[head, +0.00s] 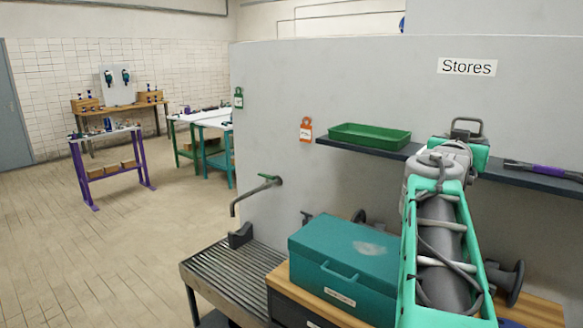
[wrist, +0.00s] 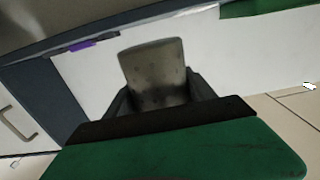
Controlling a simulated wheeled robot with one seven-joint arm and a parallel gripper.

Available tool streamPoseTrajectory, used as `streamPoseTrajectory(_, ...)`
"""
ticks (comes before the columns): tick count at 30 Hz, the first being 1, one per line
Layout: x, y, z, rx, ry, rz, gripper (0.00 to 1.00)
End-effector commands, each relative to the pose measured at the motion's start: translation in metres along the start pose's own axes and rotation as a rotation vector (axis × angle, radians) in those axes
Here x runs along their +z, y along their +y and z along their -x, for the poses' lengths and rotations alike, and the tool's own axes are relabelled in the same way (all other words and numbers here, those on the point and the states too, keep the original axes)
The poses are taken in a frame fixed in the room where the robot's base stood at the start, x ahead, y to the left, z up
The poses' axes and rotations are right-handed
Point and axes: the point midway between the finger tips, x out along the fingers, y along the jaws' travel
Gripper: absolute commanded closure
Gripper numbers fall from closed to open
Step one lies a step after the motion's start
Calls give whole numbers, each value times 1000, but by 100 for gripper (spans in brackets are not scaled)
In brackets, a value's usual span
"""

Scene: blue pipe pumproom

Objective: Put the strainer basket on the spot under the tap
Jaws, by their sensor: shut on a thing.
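In the wrist view a grey perforated piece, which I take for the strainer basket (wrist: 153,65), stands between the dark fingers of my gripper (wrist: 158,92). The gripper is shut on it. In the head view my arm reaches up at the right, in front of the shelf, and hides the gripper and basket almost wholly. The tap (head: 256,192), with a green handle and a grey bent spout, sticks out of the grey partition left of my arm. Below it is a slatted metal drain table (head: 225,283). No separate marked spot can be made out on it.
A dark angled block (head: 240,235) stands on the drain table below the tap. A teal toolbox (head: 342,262) sits on a wooden top between the drain table and my arm. A dark shelf (head: 390,153) holds a green tray (head: 369,136). Open floor lies left.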

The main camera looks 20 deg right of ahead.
Motion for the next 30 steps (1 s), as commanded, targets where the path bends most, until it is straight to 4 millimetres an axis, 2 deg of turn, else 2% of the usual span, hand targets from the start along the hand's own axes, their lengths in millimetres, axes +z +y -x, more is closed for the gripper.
streamPoseTrajectory(1, 17, -26, 4, -49, -4, 2, 82)
streamPoseTrajectory(3, 43, -64, 12, -126, -6, 2, 82)
streamPoseTrajectory(8, 104, -149, 49, -310, -5, 2, 82)
streamPoseTrajectory(9, 120, -169, 61, -357, -5, 1, 82)
streamPoseTrajectory(11, 143, -197, 82, -426, -6, 1, 82)
streamPoseTrajectory(15, 198, -254, 139, -590, -5, 1, 82)
streamPoseTrajectory(18, 236, -285, 187, -706, -6, 1, 82)
streamPoseTrajectory(22, 286, -314, 257, -856, -7, 3, 82)
streamPoseTrajectory(24, 310, -323, 295, -932, -6, 1, 82)
streamPoseTrajectory(27, 337, -327, 341, -1021, -4, 1, 82)
streamPoseTrajectory(30, 355, -327, 371, -1078, -2, 0, 82)
